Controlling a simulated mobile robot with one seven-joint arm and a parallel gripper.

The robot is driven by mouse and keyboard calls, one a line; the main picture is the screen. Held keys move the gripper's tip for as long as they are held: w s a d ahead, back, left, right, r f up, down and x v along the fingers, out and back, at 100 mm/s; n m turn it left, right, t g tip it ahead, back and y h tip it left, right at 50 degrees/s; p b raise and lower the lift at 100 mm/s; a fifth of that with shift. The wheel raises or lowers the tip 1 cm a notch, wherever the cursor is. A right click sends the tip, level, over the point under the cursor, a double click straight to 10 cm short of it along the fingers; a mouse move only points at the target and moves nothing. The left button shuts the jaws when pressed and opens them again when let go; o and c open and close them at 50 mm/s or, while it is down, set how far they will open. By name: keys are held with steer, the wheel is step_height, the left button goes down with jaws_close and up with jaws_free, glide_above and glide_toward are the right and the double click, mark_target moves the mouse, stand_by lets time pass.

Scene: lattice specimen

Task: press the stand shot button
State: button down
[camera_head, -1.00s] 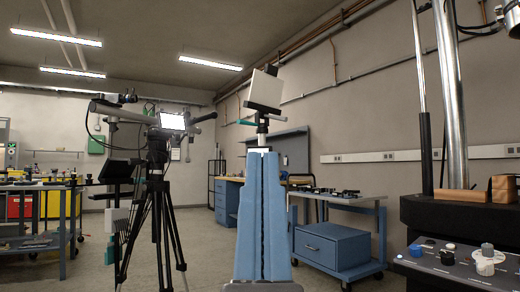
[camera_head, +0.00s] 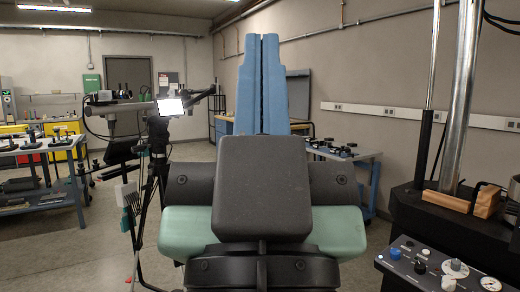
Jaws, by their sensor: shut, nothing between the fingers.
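A black tripod stand (camera_head: 160,170) carries a camera rig, left of centre. A bright lit screen (camera_head: 171,107) sits on the rig, with arms reaching out to both sides. Its lower part is partly covered by my own dark and green arm parts, which fill the lower middle. I cannot make out a shot button on the stand at this size. My gripper is not in view.
A control panel (camera_head: 441,266) with knobs and a gauge is at the lower right, below a testing machine (camera_head: 455,205) with metal columns. A workbench (camera_head: 38,150) with small parts is at left. Open floor shows between the bench and tripod.

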step_height(320, 180, up, 14)
steer(key=p, duration=1.1)
steer(key=shift+r+p, duration=0.15)
steer(key=shift+p, duration=0.15)
